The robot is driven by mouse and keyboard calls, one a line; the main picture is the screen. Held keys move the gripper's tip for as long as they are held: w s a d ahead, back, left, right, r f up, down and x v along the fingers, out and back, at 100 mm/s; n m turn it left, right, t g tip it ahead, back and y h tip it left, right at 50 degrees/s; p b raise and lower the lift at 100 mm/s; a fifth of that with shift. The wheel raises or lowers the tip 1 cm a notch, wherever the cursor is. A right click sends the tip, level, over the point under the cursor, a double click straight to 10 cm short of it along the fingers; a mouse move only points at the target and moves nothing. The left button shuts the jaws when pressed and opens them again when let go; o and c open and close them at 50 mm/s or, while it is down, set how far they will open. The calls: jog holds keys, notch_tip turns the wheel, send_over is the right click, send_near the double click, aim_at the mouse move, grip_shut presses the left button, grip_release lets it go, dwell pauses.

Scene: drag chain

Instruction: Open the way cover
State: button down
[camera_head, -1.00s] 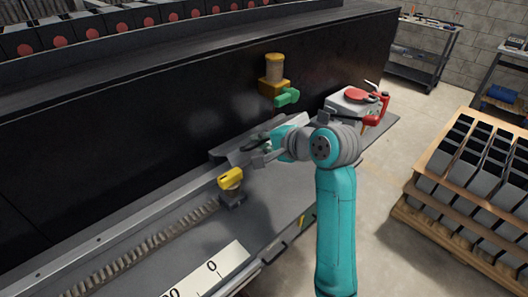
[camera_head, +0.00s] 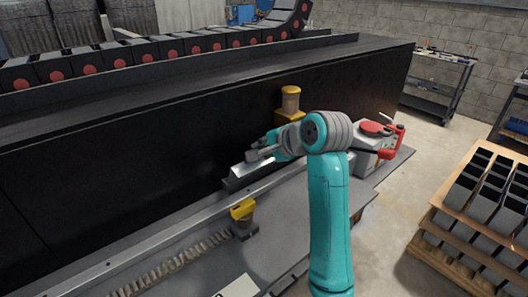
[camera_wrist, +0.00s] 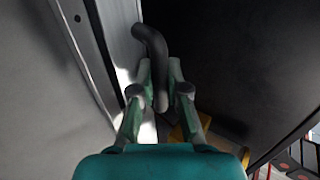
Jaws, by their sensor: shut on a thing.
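The way cover (camera_head: 243,172) looks like a short metallic angled piece against the black side panel in the head view; its right end is hidden by my arm. My gripper (camera_head: 252,156) is at its top edge. In the wrist view my gripper's fingers (camera_wrist: 160,72) are closed around the lower part of a dark curved handle (camera_wrist: 151,38). The handle stands beside a bright metal strip (camera_wrist: 118,25). How the handle joins the cover cannot be made out.
A yellow-topped block (camera_head: 242,209) stands on the grey ledge, with ribbed bellows (camera_head: 175,263) running left. A yellow cylinder fixture (camera_head: 290,103) is behind my arm. A grey box with red parts (camera_head: 372,150) is at right. Pallet stacks (camera_head: 470,215) stand on the floor.

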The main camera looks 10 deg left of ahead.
dwell(0.4)
jog(key=c, duration=1.4)
grip_release()
jog(key=v, duration=1.2)
jog(key=shift+r, duration=0.1)
jog(key=shift+w, duration=0.1)
